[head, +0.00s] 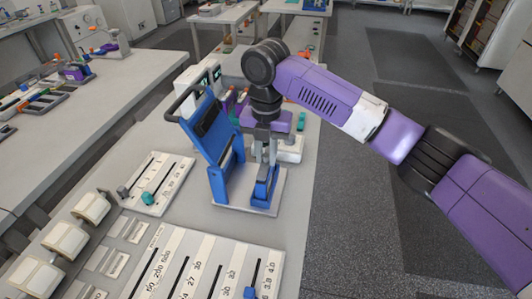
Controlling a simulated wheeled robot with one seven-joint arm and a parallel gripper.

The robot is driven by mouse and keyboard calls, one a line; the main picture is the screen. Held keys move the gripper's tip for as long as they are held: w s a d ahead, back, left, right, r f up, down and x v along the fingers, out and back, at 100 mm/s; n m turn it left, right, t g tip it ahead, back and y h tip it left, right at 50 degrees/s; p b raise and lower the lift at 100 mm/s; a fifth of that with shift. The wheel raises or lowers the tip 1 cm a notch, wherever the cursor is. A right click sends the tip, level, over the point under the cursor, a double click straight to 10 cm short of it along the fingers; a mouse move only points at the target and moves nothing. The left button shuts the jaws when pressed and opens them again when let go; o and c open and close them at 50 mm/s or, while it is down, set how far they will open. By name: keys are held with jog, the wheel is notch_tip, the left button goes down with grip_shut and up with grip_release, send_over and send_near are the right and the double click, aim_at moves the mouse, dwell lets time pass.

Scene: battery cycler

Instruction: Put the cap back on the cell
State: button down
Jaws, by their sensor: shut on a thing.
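My gripper (262,150) points straight down above a blue fixture on the bench. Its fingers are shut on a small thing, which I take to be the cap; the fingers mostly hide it. Directly below is the low blue holder (267,188) on a white base plate (245,207). The cell is not clearly visible there; the fingers and holder cover that spot. I cannot tell whether the cap touches the cell. A tall blue hinged frame (212,135) with a dark handle stands tilted open just left of my gripper.
A slider panel (157,183) with a teal knob lies left of the fixture. A larger slider panel (205,268) with a blue knob lies in front. White rocker switches (65,240) line the left. Instruments stand behind my gripper. The bench's right edge is close to the fixture.

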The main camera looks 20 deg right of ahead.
jog(key=shift+f, duration=0.1)
dwell(0.3)
jog(key=c, duration=0.7)
grip_release()
jog(key=shift+r+p, duration=2.95)
jog(key=shift+r, duration=0.55)
grip_shut()
